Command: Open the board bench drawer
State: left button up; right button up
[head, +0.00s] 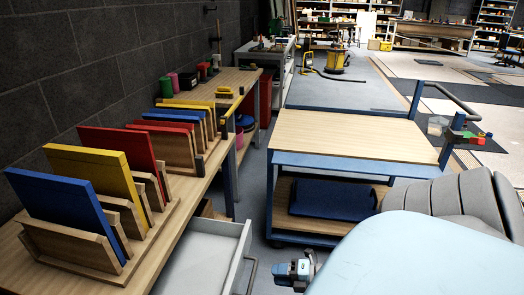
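The board bench (165,220) runs along the dark wall on the left, with blue, yellow and red boards in wooden racks on its top. Its grey drawer (203,262) stands pulled out from the bench front, its visible inside empty. A bar handle (252,276) is on the drawer's front, cut off by the bottom edge of the view. My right gripper (283,270) is to the right of the handle, apart from it in the picture. It is small and partly hidden by my own light-blue body part, so its fingers are unclear. My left gripper is not in view.
A blue-framed cart (355,133) with a wooden top stands ahead, with a blue bin (330,198) on its lower shelf. A strip of grey floor lies between bench and cart. A yellow machine (337,58) and shelves are farther back.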

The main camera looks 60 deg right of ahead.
jog(key=v, duration=0.5)
jog(key=shift+s, duration=0.1)
dwell(0.5)
